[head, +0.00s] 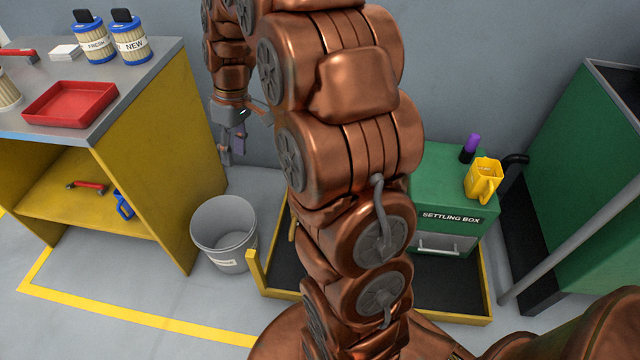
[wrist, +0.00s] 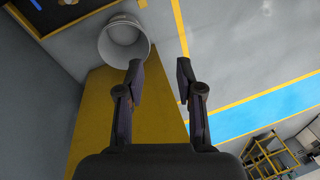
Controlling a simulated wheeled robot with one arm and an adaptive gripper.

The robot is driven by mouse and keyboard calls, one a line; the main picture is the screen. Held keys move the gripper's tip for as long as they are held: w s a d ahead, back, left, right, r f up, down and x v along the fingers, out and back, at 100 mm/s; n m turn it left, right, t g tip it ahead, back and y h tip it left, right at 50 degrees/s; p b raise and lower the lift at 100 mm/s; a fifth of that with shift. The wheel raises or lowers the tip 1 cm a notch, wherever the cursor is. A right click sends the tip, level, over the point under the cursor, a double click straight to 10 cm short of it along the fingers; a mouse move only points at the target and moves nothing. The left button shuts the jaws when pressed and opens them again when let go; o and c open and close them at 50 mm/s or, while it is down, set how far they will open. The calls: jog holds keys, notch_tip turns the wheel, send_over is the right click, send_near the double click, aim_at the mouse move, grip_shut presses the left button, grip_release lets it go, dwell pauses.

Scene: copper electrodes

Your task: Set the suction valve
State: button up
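I cannot pick out a suction valve for certain in either view. The green settling box (head: 425,190) stands right of my arm in the head view, partly hidden by it. A black item with a purple top (head: 470,147) and a yellow jug (head: 484,179) stand on the box. My gripper (head: 232,158) hangs left of my arm, beside the yellow workbench and well away from the box. In the wrist view my gripper (wrist: 160,68) is open, with nothing between its fingers.
A grey bucket (head: 224,228) stands on the floor below my gripper. The workbench (head: 150,150) carries a red tray (head: 70,103) and blue-lidded jars (head: 130,40). A large green tank (head: 585,150) stands at the right with a grey pipe before it. Floor at front left is clear.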

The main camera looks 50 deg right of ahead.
jog(key=w+d+f+n+t+b, duration=0.1)
jog(key=w+d+f+b, duration=0.35)
jog(key=d+f, duration=0.55)
jog(key=w+d+f+n+t+b, duration=0.1)
jog(key=w+d+f+b, duration=0.3)
jog(key=d+f+b, duration=0.55)
jog(key=w+d+f+b, duration=0.2)
jog(key=w+d+f, duration=0.35)
jog(key=f, duration=0.85)
jog(key=shift+n+t, duration=0.5)
jog(key=shift+n, duration=0.2)
jog(key=s+d+f+b, duration=0.1)
jog(key=d+f, duration=0.3)
jog(key=s+d+f+b, duration=0.1)
jog(key=d+f+b, duration=0.1)
jog(key=d+f, duration=0.2)
jog(key=s+d+f+b, duration=0.2)
jog(key=d+f, duration=0.2)
jog(key=f, duration=0.1)
jog(key=shift+d+f, duration=0.2)
jog(key=shift+f, duration=0.15)
jog(key=shift+b+x, duration=0.5)
jog(key=shift+x, duration=3.5)
jog(key=shift+w+f, duration=0.2)
jog(key=shift+f, duration=0.1)
grip_shut()
